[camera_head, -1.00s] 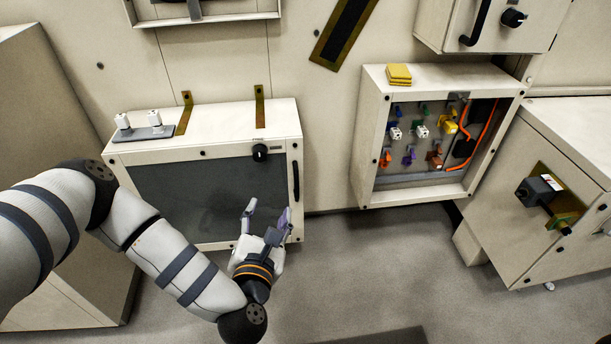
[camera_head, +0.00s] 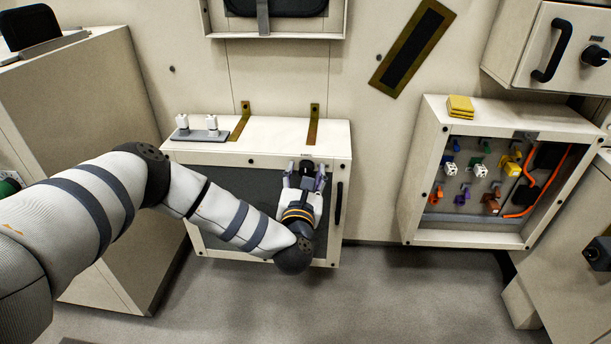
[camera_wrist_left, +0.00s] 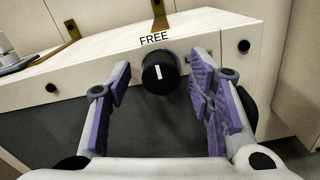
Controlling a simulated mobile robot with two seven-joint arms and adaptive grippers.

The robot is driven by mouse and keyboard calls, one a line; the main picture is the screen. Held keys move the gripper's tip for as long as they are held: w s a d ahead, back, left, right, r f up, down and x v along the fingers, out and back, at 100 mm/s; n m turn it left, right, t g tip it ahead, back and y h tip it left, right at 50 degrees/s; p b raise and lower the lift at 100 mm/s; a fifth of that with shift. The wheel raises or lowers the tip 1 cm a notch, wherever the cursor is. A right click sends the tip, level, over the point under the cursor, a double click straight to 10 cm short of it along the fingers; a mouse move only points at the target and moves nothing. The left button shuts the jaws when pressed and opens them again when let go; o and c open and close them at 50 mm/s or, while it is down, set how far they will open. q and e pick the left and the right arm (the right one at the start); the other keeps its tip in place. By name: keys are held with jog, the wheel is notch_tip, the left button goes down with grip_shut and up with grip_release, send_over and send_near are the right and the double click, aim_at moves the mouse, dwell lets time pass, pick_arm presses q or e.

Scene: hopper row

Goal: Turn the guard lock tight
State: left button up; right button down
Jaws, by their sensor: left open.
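The guard lock is a round black knob (camera_head: 306,167) at the top right of the front of a low cream cabinet (camera_head: 250,135) with a dark front panel. In the left wrist view the knob (camera_wrist_left: 160,74) has a white mark pointing nearly straight up, below the word FREE. My left gripper (camera_head: 305,177) is open in front of the knob. In the left wrist view its purple-padded fingers (camera_wrist_left: 161,85) stand on either side of the knob, with visible gaps, not touching it. My right gripper is not in view.
A dark vertical handle (camera_head: 338,203) is just right of the gripper. Two brass strips (camera_head: 314,125) and a grey plate with white pieces (camera_head: 198,134) are on the cabinet top. An open box of coloured parts (camera_head: 413,190) stands at right. The floor in front is clear.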

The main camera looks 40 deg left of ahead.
pick_arm(q)
jog(key=shift+c, duration=0.6)
grip_shut()
jog(key=m+p, duration=0.1)
jog(key=m, duration=0.3)
jog(key=shift+m, duration=0.3)
jog(key=m+p, duration=0.1)
jog(key=m, duration=0.3)
jog(key=shift+m+p, duration=0.3)
jog(key=shift+p, duration=0.05)
jog(key=m+p, duration=0.1)
jog(key=m, duration=0.3)
jog(key=shift+m+p, duration=0.7)
jog(key=shift+m, duration=1.7)
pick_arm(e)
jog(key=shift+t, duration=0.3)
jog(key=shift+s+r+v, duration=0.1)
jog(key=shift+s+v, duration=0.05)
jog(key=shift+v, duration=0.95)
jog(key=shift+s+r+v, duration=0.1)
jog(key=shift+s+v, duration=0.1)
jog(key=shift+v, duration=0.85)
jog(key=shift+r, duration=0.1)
